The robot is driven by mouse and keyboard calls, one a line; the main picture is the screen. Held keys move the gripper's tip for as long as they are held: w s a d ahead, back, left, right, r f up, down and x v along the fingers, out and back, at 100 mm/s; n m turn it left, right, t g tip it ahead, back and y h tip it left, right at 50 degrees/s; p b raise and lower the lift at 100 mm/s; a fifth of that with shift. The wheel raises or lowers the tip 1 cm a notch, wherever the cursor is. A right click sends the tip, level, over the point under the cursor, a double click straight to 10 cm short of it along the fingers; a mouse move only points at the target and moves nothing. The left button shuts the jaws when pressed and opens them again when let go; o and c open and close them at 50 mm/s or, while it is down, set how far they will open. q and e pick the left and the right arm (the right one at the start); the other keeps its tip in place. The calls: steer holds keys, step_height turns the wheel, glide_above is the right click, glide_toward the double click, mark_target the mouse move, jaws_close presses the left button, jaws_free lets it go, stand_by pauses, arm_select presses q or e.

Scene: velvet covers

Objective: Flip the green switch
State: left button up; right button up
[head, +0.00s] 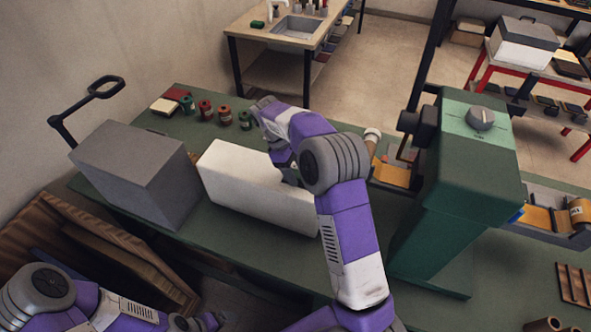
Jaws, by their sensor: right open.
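I cannot make out a green switch for certain. A green machine (440,220) stands on the right of the bench, with a grey dial (481,118) on its light green top. A white box (235,180) lies on the bench in the middle. My right arm reaches over the bench, and its open right gripper (287,172) is at the back edge of the white box, partly hidden by the arm. I cannot tell whether it touches the box. My left arm is low at the left, and its gripper (197,322) is only partly in view at the bottom edge.
A grey box (135,165) with a black handle behind it stands at the left of the green bench (180,115). Several small spools and a red book (178,95) lie at the back. A roll of tape (580,210) is at the right. A sink table (260,62) stands beyond.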

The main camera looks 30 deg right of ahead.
steer(key=c, duration=1)
steer(key=shift+s+d+t+y+b, duration=0.2)
steer(key=shift+t+y+b, duration=0.3)
steer(key=shift+t, duration=0.1)
steer(key=shift+s+d+t+y+b, duration=0.15)
steer(key=shift+t+y+b, duration=0.35)
steer(key=shift+t, duration=0.1)
steer(key=shift+c, duration=0.2)
steer(key=shift+t, duration=0.3)
steer(key=o, duration=1)
steer(key=shift+o, duration=0.2)
steer(key=shift+r, duration=0.2)
